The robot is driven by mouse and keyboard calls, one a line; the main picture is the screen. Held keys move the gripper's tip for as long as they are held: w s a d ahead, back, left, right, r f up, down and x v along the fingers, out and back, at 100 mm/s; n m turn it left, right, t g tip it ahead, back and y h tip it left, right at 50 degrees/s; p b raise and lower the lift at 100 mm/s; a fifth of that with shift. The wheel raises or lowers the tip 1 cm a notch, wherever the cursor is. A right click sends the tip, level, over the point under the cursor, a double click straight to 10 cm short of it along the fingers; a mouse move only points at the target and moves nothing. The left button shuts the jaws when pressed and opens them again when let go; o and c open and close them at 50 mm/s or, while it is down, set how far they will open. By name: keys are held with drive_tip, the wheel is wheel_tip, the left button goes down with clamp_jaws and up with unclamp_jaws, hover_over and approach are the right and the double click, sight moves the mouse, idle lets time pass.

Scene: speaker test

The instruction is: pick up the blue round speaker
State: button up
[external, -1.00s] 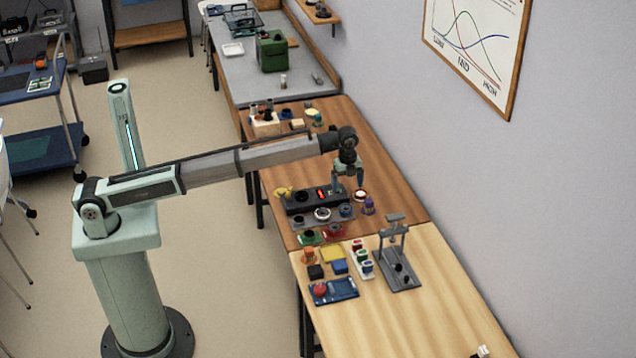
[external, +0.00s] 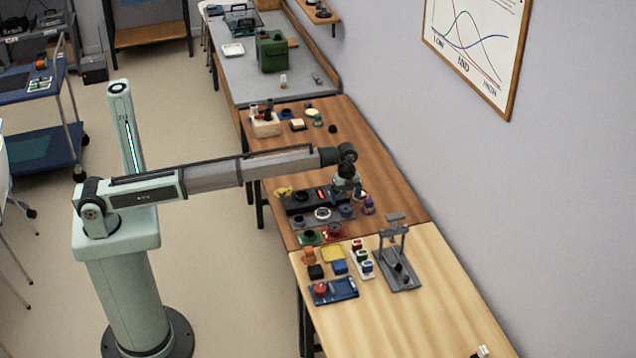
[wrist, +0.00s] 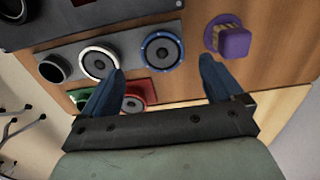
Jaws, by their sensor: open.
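The blue round speaker (wrist: 161,50) has a blue rim and a dark cone; it is mounted on a grey panel, at its right end in the wrist view. In the external view the speaker (external: 347,210) is small, just below my gripper (external: 347,192). In the wrist view my gripper (wrist: 161,68) is open and empty, its two dark blue fingers spread. The speaker appears between and a little beyond the fingertips, apart from both. The gap in height is hard to tell.
A white-rimmed speaker (wrist: 99,63) and a grey cup-like part (wrist: 54,68) share the panel. A purple knob (wrist: 231,41) stands to the right. Red (wrist: 134,102) and green (wrist: 80,98) pieces lie near the left finger. A grey stand (external: 396,260) is on the pale table.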

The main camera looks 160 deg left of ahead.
sight(346, 208)
wheel_tip(346, 208, down, 5)
drive_tip(key=shift+a+r, duration=0.1)
drive_tip(key=shift+a, duration=0.05)
drive_tip(key=shift+c, duration=0.2)
drive_tip(key=c, duration=1)
drive_tip(key=shift+c, duration=0.2)
drive_tip(key=shift+r, duration=0.15)
